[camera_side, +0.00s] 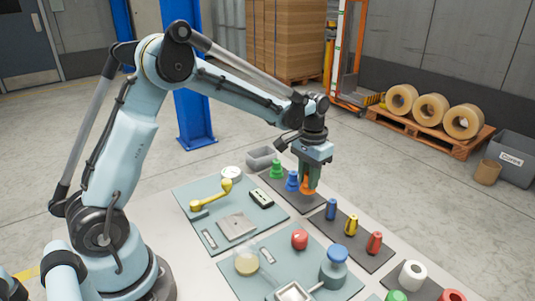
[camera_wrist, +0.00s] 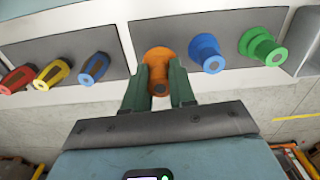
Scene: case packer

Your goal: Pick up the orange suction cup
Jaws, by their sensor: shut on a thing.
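The orange suction cup (camera_wrist: 159,62) is between the two green fingers of my gripper (camera_wrist: 159,88) in the wrist view. My gripper is shut on it. In the side view, the orange suction cup (camera_side: 308,186) shows at the lower end of my gripper (camera_side: 310,178), over the right end of a dark mat. The cup stands upright, partly covered by the fingers. I cannot tell whether its base touches the mat.
A blue suction cup (camera_side: 292,181) and a green one (camera_side: 277,169) stand beside it on the dark mat (camera_side: 297,203). Blue (camera_side: 331,209), yellow (camera_side: 351,225) and red (camera_side: 374,243) pieces stand on another mat. A grey bin (camera_side: 261,158) is behind.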

